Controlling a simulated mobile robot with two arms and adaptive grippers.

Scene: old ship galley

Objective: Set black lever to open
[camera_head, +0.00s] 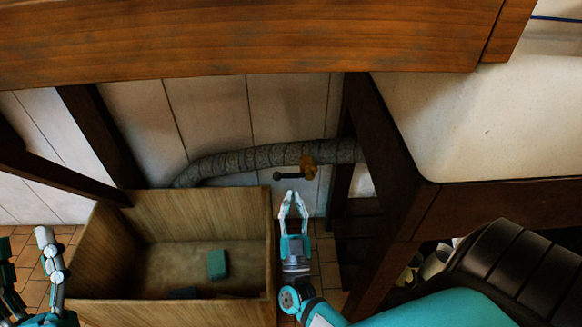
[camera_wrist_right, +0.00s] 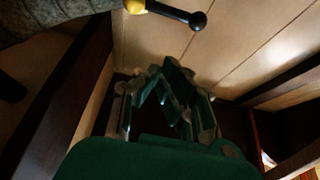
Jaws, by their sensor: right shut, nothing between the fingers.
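The black lever (camera_head: 290,176) is a short dark rod with a ball at its left end. It sticks out to the left, roughly level, from a yellow-brown valve (camera_head: 308,168) on the grey wrapped pipe (camera_head: 250,158). My right gripper (camera_head: 293,196) is shut and empty, its fingers pointing up just below the lever, apart from it. In the right wrist view the lever (camera_wrist_right: 176,14) and yellow valve (camera_wrist_right: 135,6) are at the top edge, beyond the closed fingers (camera_wrist_right: 168,72). My left gripper (camera_head: 25,240) is at the lower left, its fingers apart, far from the lever.
A wooden crate (camera_head: 200,199) with a green block (camera_head: 217,264) inside stands left of my right gripper. A dark wooden frame (camera_head: 385,170) stands close on the right. A wooden beam (camera_head: 240,45) crosses the top. The plank wall (camera_head: 210,110) lies behind the pipe.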

